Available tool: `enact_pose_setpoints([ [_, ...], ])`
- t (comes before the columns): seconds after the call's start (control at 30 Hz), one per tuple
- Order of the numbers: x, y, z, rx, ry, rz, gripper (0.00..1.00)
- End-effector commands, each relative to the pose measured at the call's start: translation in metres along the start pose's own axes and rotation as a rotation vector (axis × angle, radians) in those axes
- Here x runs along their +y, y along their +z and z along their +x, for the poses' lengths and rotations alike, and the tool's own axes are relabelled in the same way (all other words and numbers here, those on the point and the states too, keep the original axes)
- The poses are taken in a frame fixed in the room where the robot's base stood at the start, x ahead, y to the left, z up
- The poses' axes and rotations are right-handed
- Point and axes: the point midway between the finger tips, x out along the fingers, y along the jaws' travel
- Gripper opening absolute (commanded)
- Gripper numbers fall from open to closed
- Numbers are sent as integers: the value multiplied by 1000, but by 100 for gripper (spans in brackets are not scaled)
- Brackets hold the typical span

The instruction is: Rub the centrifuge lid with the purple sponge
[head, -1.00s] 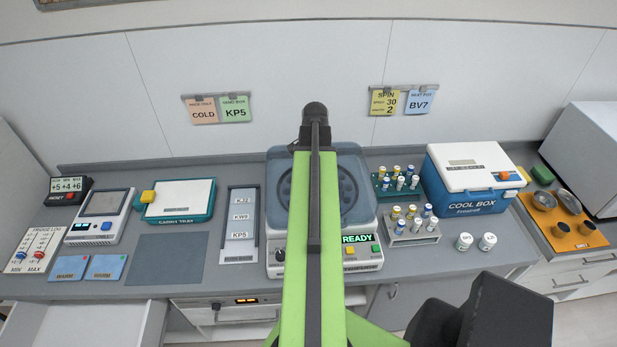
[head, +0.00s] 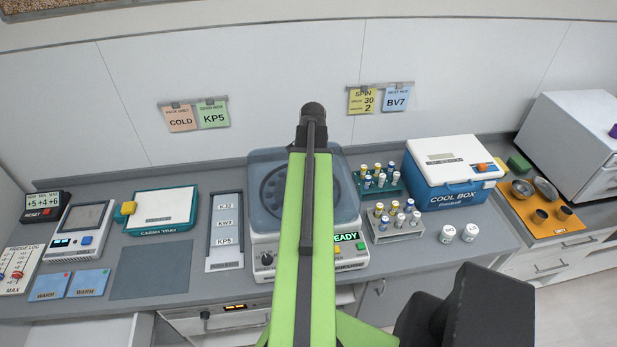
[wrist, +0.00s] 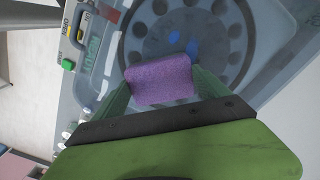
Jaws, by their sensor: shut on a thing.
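The centrifuge (head: 263,258) stands on the counter in the middle of the head view, partly behind my arm. Its lid (head: 340,196) is bluish and see-through, with the round rotor showing under it. The lid also fills much of the wrist view (wrist: 272,28). My gripper (wrist: 160,86) is shut on the purple sponge (wrist: 160,80), which sits between the green fingers over the lid. I cannot tell whether the sponge touches the lid. In the head view my arm hides the gripper and sponge.
A rack of vials (head: 398,232), a second rack behind it and a blue cool box (head: 455,197) stand right of the centrifuge. A label strip (head: 212,266) and a teal carry tray (head: 135,224) lie left. A grey mat (head: 150,270) is bare.

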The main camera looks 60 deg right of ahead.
Motion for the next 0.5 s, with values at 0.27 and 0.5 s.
enact_pose_setpoints([
  [0.27, -10, 11, 2, -1, -1, -3, 52],
  [0.5, -26, 28, 4, -3, -3, -3, 53],
])
